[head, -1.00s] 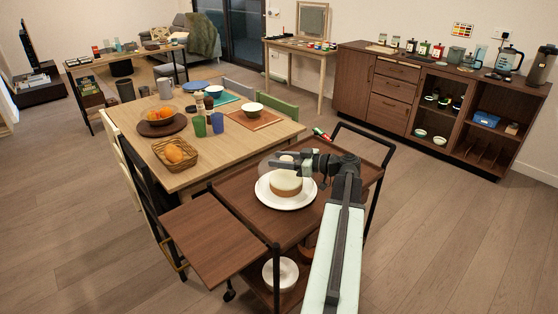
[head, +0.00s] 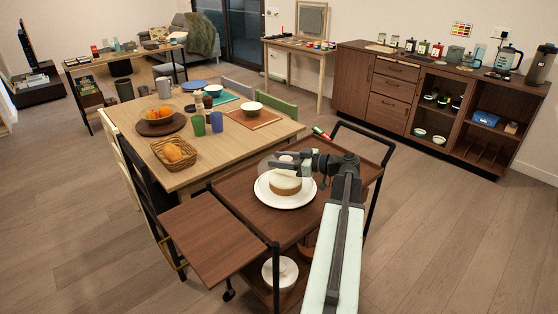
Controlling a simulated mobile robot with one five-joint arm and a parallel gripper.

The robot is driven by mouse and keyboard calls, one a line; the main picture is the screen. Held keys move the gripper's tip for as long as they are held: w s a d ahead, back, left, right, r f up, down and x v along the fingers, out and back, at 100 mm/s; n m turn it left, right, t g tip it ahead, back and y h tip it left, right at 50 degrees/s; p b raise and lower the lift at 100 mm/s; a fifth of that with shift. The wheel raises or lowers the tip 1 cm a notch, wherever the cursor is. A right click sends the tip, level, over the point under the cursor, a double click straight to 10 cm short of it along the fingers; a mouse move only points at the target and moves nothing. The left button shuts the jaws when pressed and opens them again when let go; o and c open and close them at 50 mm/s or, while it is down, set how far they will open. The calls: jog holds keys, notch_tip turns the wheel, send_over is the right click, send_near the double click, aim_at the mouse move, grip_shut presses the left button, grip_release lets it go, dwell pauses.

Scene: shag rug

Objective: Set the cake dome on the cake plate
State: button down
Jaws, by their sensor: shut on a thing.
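The white cake plate (head: 302,203) lies on the top of the brown trolley and carries a cake (head: 286,185) with a pale top and brown side. The clear cake dome (head: 266,168) shows only as a faint outline around and above the cake. My gripper (head: 290,162) is at the top of the dome, shut on it, with my arm reaching in from the right. The dome's lower edge is too faint to tell whether it touches the plate.
The trolley (head: 245,202) has a dark handle frame and a side leaf (head: 212,240). A white dish (head: 281,272) sits on its lower shelf. A small red and green item (head: 320,133) lies at the back edge. The dining table (head: 205,165) with a fruit basket (head: 173,152) stands to the left.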

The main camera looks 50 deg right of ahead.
jog(key=shift+f+b, duration=0.3)
jog(key=shift+f, duration=0.1)
jog(key=c, duration=1.1)
grip_release()
jog(key=shift+p+v, duration=0.8)
jog(key=shift+v, duration=4.7)
